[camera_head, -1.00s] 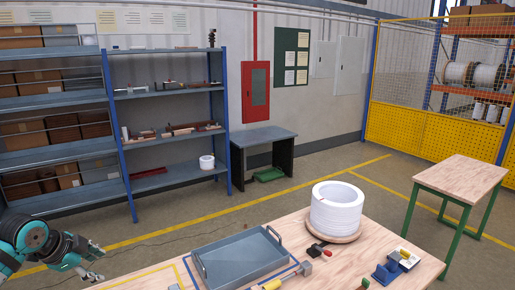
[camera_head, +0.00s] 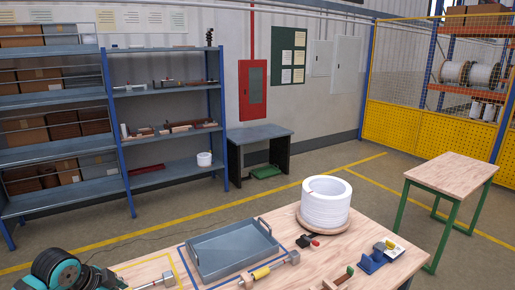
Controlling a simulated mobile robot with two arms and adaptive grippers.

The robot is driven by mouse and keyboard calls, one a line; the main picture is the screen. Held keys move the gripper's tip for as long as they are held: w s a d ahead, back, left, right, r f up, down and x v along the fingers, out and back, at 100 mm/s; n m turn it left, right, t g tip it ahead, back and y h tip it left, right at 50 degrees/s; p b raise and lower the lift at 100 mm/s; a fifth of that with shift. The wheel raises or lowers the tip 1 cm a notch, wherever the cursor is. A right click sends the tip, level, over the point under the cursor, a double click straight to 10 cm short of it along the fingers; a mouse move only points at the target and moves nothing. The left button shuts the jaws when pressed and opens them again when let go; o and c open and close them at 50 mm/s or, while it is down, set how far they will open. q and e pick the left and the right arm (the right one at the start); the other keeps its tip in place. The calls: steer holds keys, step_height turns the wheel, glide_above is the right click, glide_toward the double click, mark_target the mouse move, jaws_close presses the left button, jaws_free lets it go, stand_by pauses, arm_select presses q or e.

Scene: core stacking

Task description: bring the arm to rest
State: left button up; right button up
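My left arm shows at the bottom left corner as a dark and teal joint, with a partly cut-off gripper (camera_head: 103,281) low at the table's left edge. Its fingers are too hidden to tell whether they are open or shut. My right gripper is out of view. A white stack of rings (camera_head: 326,206) stands upright on a round wooden base on the wooden table (camera_head: 330,262). No gripper touches it.
A grey tray (camera_head: 233,250) lies empty inside a blue outline. A yellow-handled tool (camera_head: 262,273), a blue block (camera_head: 373,262) and small tools lie around it. A green-legged table (camera_head: 450,170) stands at right, shelves (camera_head: 165,95) at back left.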

arm_select(q)
steer(key=s+d+f+n+g, duration=0.1)
steer(key=s+d+f+n, duration=0.2)
steer(key=s+d+f, duration=0.95)
steer(key=s+d+r+n+y, duration=0.2)
steer(key=s+n, duration=0.6)
steer(key=s, duration=0.9)
step_height(320, 180, down, 38)
steer(key=s+g+b, duration=0.2)
steer(key=b, duration=0.8)
steer(key=s+a+f+b, duration=0.1)
steer(key=s+f+b, duration=0.2)
steer(key=s+f, duration=0.5)
steer(key=s+a+f+m+g+b, duration=0.1)
steer(key=s+f+b, duration=0.3)
steer(key=s+f, duration=0.4)
step_height(320, 180, down, 6)
steer(key=shift+a+r, duration=0.2)
steer(key=shift+a, duration=0.4)
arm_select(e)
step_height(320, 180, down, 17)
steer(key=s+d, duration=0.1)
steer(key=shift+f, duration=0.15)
